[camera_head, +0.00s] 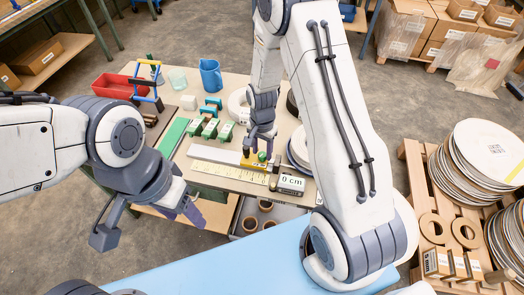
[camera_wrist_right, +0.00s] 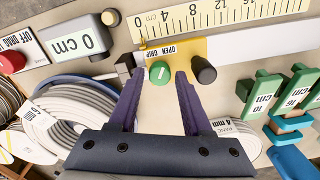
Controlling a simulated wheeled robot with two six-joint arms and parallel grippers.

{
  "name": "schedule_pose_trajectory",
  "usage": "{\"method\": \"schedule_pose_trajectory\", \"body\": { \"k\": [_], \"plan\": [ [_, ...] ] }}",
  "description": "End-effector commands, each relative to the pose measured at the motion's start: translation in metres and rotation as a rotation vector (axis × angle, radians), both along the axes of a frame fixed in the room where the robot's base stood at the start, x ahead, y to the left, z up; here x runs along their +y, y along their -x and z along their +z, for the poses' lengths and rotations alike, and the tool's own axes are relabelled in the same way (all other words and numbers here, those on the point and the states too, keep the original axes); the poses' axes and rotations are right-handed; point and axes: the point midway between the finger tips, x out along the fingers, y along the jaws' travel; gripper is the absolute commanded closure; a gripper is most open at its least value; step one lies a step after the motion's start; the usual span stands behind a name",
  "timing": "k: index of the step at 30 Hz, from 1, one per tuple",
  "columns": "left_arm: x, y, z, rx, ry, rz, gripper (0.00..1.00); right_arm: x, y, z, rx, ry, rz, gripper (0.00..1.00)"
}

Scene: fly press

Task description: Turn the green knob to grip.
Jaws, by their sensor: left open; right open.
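The green knob (camera_wrist_right: 159,72) sits on a yellow plate (camera_wrist_right: 185,47) labelled "OPEN GRIP", with a pale mark on its face. It also shows in the head view (camera_head: 262,156). My right gripper (camera_wrist_right: 156,76) is open, its purple fingers pointing at the knob, one to each side. I cannot tell whether either finger touches it. A black knob (camera_wrist_right: 204,70) stands just right of the right finger. My left gripper (camera_head: 183,212) is open and empty in front of the table's left edge, away from the knob.
A yellow ruler (camera_wrist_right: 215,17) runs behind the plate. A "0 cm" display (camera_wrist_right: 72,45) and a red button (camera_wrist_right: 10,61) are at left. Green blocks (camera_wrist_right: 260,95) stand at right.

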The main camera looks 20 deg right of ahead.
Motion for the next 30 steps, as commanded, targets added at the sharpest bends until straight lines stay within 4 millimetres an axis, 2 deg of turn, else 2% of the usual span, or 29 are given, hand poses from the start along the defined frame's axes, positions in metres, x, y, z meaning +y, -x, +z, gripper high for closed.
{"method": "schedule_pose_trajectory", "body": {
  "k": [4,12,13,16,17,30],
  "plan": [
    [0.0000,0.0000,0.0013,0.000,0.000,0.000,0.41,0.0002,0.0003,-0.0096,0.000,0.000,0.001,0.51],
    [0.0000,0.0000,0.0011,0.000,0.000,0.000,0.41,0.0002,0.0001,-0.0112,-0.001,-0.001,0.001,0.51],
    [0.0000,0.0000,0.0011,0.000,0.000,0.000,0.41,0.0002,0.0001,-0.0111,-0.001,-0.001,0.001,0.59],
    [0.0000,0.0000,0.0011,0.000,0.000,0.000,0.41,0.0002,0.0001,-0.0110,0.000,0.000,0.001,0.97],
    [0.0000,0.0000,0.0011,0.000,0.000,0.000,0.41,0.0002,0.0001,-0.0110,0.000,0.000,0.001,1.00],
    [0.0000,0.0000,0.0012,0.000,0.000,0.000,0.41,0.0000,0.0001,-0.0106,-0.001,-0.001,0.084,1.00]
  ]
}}
